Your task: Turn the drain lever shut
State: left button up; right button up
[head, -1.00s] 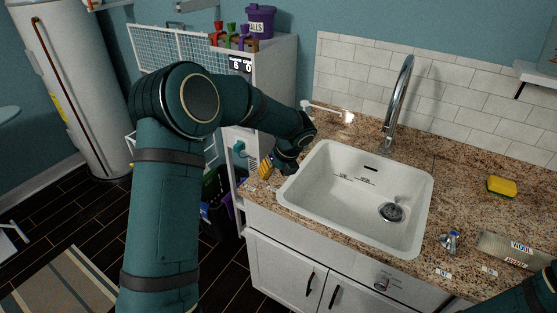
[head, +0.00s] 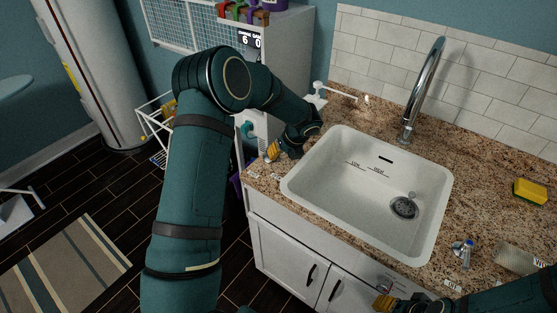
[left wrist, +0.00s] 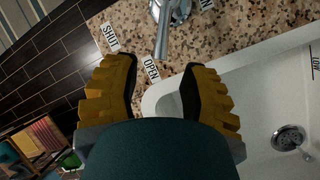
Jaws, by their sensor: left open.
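The drain lever (left wrist: 163,28) is a chrome handle at the top of the left wrist view. Its handle points at the OPEN label (left wrist: 151,72); the SHUT label (left wrist: 110,38) lies to the left. My left gripper (left wrist: 157,68) is open, its yellow-padded fingers on either side of the handle's tip, with no clear contact. In the head view the left gripper (head: 276,150) is low over the counter, left of the sink (head: 340,190), and hides the lever. My right gripper (head: 393,301) is at the bottom edge, partly cut off; its jaw opening is unclear.
A tall chrome faucet (head: 412,95) stands behind the sink. A blue-marked valve (head: 463,250) sits on the counter right of the sink, and a yellow sponge (head: 530,192) lies further right. A white shelf unit (head: 290,55) stands behind my left arm.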

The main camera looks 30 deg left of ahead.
aim_at(279, 159)
pick_arm(q)
jog(key=shift+x, duration=2.3)
grip_shut()
